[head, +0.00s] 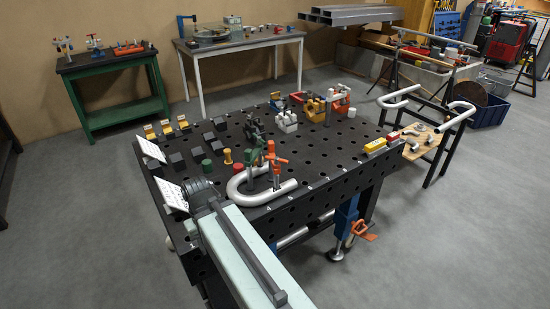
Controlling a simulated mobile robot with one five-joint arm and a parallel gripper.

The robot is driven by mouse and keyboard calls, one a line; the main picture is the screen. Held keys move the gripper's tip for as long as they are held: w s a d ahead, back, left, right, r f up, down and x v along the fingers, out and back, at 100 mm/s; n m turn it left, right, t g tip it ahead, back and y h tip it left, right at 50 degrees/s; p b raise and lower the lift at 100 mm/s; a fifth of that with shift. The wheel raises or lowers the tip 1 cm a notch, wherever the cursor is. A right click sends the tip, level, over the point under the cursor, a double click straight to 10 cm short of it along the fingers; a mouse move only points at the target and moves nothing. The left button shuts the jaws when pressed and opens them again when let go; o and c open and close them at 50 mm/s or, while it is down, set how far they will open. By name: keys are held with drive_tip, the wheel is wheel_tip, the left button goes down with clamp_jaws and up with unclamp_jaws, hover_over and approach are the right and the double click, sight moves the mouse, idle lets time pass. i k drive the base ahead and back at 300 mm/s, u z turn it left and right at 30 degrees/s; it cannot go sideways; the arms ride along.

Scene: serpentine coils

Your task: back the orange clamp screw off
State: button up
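The orange clamp screw (276,161) stands near the front middle of the black perforated table (330,165). Its orange handle sits on top of an upright stem. The stem comes down at a bent, silvery U-shaped tube (244,196) lying on the table. A green clamp part (256,155) stands just left of and behind the screw. The contact between screw and tube is too small to make out.
White, orange and red fixtures (315,107) stand at the back. Yellow and red blocks (376,145) lie at the right edge. The table's right middle is mostly clear.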

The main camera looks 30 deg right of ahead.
sight(277, 160)
drive_tip(key=k, duration=0.5)
drive_tip(key=u, duration=0.9)
drive_tip(key=i, duration=0.85)
drive_tip(key=u, duration=0.15)
